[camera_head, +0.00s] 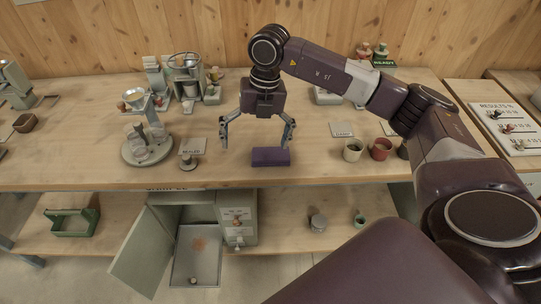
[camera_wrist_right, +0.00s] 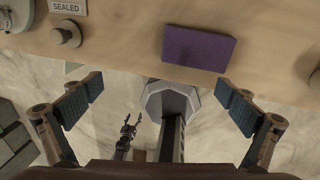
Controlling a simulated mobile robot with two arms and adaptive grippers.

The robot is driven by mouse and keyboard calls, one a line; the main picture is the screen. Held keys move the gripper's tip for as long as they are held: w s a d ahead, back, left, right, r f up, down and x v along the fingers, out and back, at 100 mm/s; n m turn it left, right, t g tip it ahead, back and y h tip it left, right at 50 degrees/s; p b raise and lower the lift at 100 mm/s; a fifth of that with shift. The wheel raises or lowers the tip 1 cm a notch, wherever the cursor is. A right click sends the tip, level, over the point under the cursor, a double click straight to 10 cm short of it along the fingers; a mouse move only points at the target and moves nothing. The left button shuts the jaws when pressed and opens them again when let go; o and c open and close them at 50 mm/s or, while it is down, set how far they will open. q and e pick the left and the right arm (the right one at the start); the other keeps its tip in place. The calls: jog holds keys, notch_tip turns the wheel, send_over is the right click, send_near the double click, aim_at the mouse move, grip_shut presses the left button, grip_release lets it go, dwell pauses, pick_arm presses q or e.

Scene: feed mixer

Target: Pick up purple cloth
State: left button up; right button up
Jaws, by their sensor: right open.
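The purple cloth (camera_head: 270,157) is a folded, flat rectangular block lying on the wooden bench near its front edge. It also shows in the right wrist view (camera_wrist_right: 198,48), above the space between the fingers. My right gripper (camera_head: 255,143) is open and empty, pointing down just behind and above the cloth, with its fingers spread. In the right wrist view, both fingers (camera_wrist_right: 160,90) are apart with nothing between them. A small dark claw-like shape low in that view may be my left gripper; its state is unclear.
A small knobbed weight (camera_head: 187,161) by a SEALED card stands left of the cloth. A cup (camera_head: 352,150) and a red-filled pot (camera_head: 380,149) stand to the right. A round-based stand (camera_head: 147,149) is farther left. Below, a cabinet door (camera_head: 143,252) hangs open.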

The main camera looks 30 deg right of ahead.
jog(key=r+m+h, duration=0.1)
jog(key=h, duration=0.1)
send_over(271, 153)
jog(key=s, duration=0.1)
jog(key=shift+r, duration=0.1)
jog(key=shift+s+d+f, duration=0.1)
jog(key=shift+d+f, duration=0.1)
jog(key=shift+f, duration=0.05)
jog(key=f, duration=0.2)
jog(key=f+p, duration=0.1)
jog(key=f, duration=0.1)
jog(key=w+f+p, duration=0.1)
jog(key=f, duration=0.1)
jog(key=shift+a+f, duration=0.15)
jog(key=shift+a, duration=0.15)
jog(key=shift+f, duration=0.45)
jog(key=c, duration=1.4)
jog(key=shift+o, duration=0.2)
jog(key=shift+r, duration=0.1)
